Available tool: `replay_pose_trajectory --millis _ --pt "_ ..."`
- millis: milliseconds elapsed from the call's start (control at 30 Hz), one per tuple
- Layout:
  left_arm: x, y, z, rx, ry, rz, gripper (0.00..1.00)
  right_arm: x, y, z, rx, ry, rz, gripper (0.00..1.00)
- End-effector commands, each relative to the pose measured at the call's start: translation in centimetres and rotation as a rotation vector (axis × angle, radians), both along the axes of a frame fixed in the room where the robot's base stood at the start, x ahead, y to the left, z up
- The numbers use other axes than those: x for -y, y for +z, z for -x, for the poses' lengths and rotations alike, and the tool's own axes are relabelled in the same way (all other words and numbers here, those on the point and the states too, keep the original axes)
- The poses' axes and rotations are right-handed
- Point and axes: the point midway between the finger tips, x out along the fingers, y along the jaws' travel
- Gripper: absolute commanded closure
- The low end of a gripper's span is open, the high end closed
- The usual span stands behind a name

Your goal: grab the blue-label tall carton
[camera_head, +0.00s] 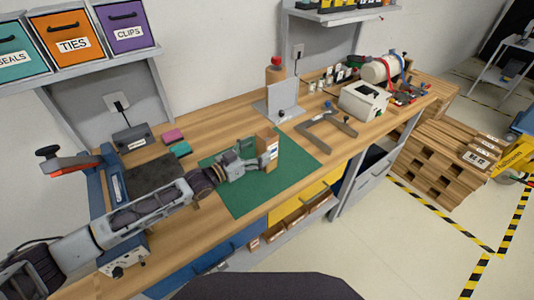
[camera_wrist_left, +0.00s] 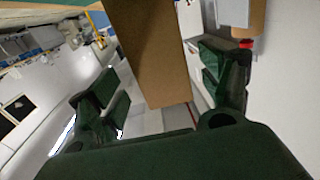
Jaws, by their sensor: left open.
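The tall brown carton (camera_head: 267,138) stands upright on the green mat (camera_head: 237,205), with a white and blue label low on its side. My left gripper (camera_head: 262,161) is at the carton and covers part of its lower side in the head view. In the left wrist view the carton (camera_wrist_left: 155,50) stands between the two spread fingers of my left gripper (camera_wrist_left: 163,78). Gaps show on both sides, so the gripper is open and not clamped on it. My right gripper does not show.
A grey metal stand (camera_head: 281,106) and a grey bracket (camera_head: 324,131) are behind and right of the carton. A pink block (camera_head: 173,135) and a teal block (camera_head: 181,149) lie left of the mat. The mat's front part is clear.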

Motion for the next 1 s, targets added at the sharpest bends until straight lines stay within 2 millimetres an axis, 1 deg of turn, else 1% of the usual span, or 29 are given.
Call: replay_pose_trajectory --millis 100,267,600,733,1000 --pt "0.5 0.3 -0.5 0.001 0.000 0.000 0.21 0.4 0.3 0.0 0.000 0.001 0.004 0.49" --pt "1.5 0.6 -1.5 0.001 0.000 0.001 0.21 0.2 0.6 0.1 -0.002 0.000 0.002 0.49" --pt "3.4 0.6 -3.2 -0.001 0.000 0.001 0.21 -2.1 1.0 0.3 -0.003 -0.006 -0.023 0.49" --pt "3.7 0.5 -3.4 0.000 0.000 0.000 0.21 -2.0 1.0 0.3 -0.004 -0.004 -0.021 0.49" --pt "3.7 0.5 -3.4 0.000 0.000 0.000 0.21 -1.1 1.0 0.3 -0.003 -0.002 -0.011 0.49"
